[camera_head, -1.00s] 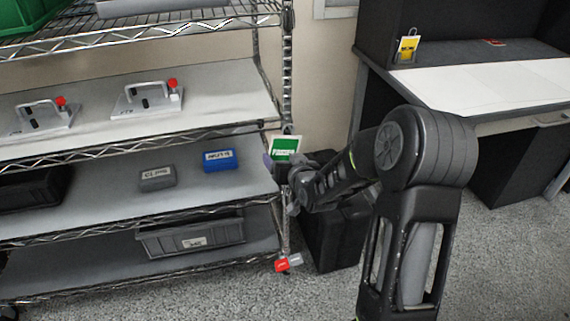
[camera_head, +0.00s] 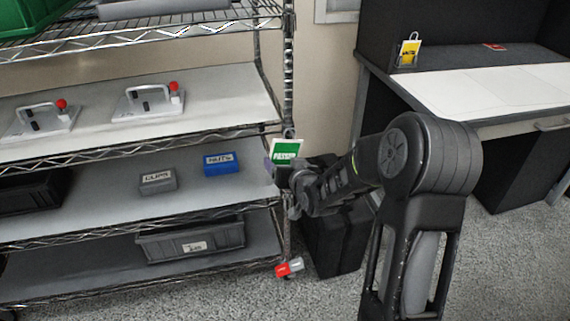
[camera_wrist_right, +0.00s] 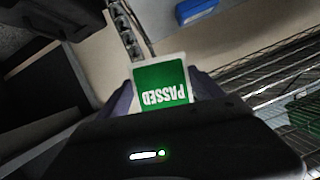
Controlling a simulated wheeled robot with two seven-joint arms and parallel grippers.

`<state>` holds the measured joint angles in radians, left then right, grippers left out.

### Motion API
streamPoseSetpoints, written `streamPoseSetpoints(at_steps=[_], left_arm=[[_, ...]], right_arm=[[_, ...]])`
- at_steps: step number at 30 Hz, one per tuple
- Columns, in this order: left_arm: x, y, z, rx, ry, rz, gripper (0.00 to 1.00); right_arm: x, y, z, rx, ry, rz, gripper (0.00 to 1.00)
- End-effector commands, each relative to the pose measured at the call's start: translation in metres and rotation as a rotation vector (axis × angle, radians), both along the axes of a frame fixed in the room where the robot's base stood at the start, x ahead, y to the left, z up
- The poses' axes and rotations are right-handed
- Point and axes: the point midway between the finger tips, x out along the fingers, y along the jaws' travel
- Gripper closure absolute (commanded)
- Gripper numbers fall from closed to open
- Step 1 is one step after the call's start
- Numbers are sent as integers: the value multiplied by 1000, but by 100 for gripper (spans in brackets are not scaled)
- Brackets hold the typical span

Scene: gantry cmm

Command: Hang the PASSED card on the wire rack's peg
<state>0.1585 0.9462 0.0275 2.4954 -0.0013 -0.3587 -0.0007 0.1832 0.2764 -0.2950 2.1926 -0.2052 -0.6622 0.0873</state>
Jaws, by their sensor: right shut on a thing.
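The PASSED card (camera_head: 286,152), green with a white border, is upright at the right front post of the wire rack (camera_head: 289,75). It also shows in the right wrist view (camera_wrist_right: 162,84), between the two fingers. My right gripper (camera_head: 279,168) is shut on the card's lower part; in the wrist view its fingers (camera_wrist_right: 160,98) sit at both sides of the card. A grey post lies just beyond the card's top edge. The peg is not clearly visible, and I cannot tell whether the card touches it. My left gripper is not in view.
A black case (camera_head: 335,235) stands on the floor right of the rack. Shelves hold a blue box (camera_head: 221,163) and a grey box (camera_head: 158,180).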

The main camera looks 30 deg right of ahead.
Motion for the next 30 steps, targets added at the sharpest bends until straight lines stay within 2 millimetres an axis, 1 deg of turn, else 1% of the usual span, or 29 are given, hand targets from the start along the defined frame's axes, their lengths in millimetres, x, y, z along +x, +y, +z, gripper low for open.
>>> streamPoseSetpoints(at_steps=[1,9,20,21,29,30], left_arm=[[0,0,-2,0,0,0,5],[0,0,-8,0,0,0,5],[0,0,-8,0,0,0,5],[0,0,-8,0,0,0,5],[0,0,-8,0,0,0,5],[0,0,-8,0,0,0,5]], right_arm=[[-1,2,-4,1,6,4,84],[-1,3,-8,2,9,6,84],[-2,4,-10,5,16,7,84],[-2,4,-11,5,16,7,21],[-1,2,-7,2,8,3,0],[-1,2,-7,2,7,3,0]])
